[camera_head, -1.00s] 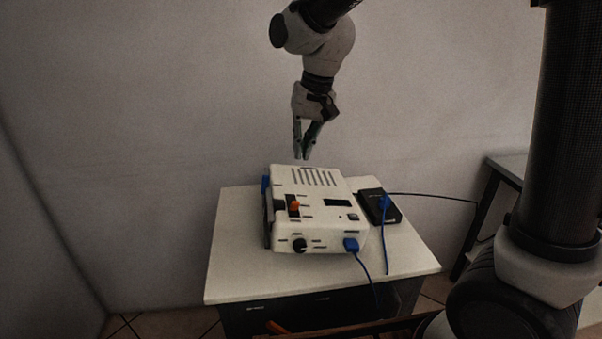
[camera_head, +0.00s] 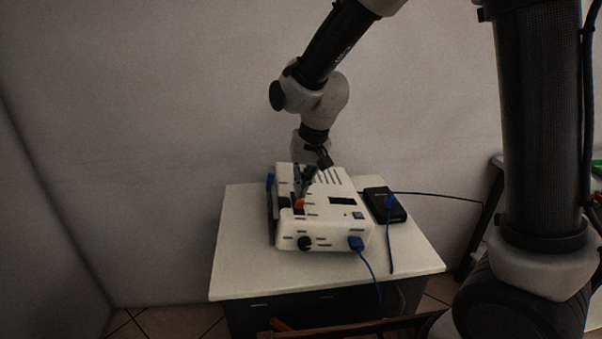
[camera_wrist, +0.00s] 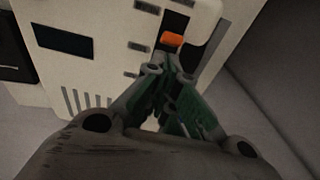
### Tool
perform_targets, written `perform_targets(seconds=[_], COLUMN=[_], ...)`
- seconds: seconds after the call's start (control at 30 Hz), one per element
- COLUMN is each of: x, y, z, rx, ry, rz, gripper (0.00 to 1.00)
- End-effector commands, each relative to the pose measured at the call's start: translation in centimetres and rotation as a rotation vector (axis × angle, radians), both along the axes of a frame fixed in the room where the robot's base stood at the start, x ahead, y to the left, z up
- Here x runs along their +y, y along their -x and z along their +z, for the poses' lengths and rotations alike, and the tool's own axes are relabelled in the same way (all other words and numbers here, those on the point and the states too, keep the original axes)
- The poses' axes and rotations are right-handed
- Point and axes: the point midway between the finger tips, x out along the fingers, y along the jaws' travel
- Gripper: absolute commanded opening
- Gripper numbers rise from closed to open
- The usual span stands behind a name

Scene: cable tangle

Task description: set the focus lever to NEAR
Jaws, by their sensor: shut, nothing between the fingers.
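The focus lever has an orange tip (camera_head: 299,203) and sits in a dark slot on top of the white projector-like device (camera_head: 345,229). In the wrist view the orange lever (camera_wrist: 172,39) lies just beyond my fingertips. My gripper (camera_head: 303,193) is shut and empty, low over the device top, right behind the lever. In the wrist view the closed fingertips (camera_wrist: 164,66) point at the lever; I cannot tell whether they touch it. The labels beside the slot are too small to read, so the lever's setting cannot be told.
The device stands on a white table (camera_head: 245,272). A black box (camera_head: 384,206) with a blue plug and cable is at its right. Another blue plug (camera_head: 356,243) and a black knob (camera_head: 304,243) are on its front. The table's front left is clear.

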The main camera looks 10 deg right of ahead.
Motion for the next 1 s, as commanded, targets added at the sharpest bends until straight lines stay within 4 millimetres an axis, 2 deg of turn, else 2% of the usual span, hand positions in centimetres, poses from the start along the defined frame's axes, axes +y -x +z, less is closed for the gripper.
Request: perform_targets(seconds=[0.4, 0.63, 1.0], x=[0.1, 0.6, 0.4], y=[0.4, 2.3, 2.5], z=[-0.1, -0.6, -0.9], rx=[-0.001, 0.001, 0.012], ry=[-0.001, -0.001, 0.005], rz=[0.001, 0.007, 0.006], gripper=[0.00, 0.00, 0.00])
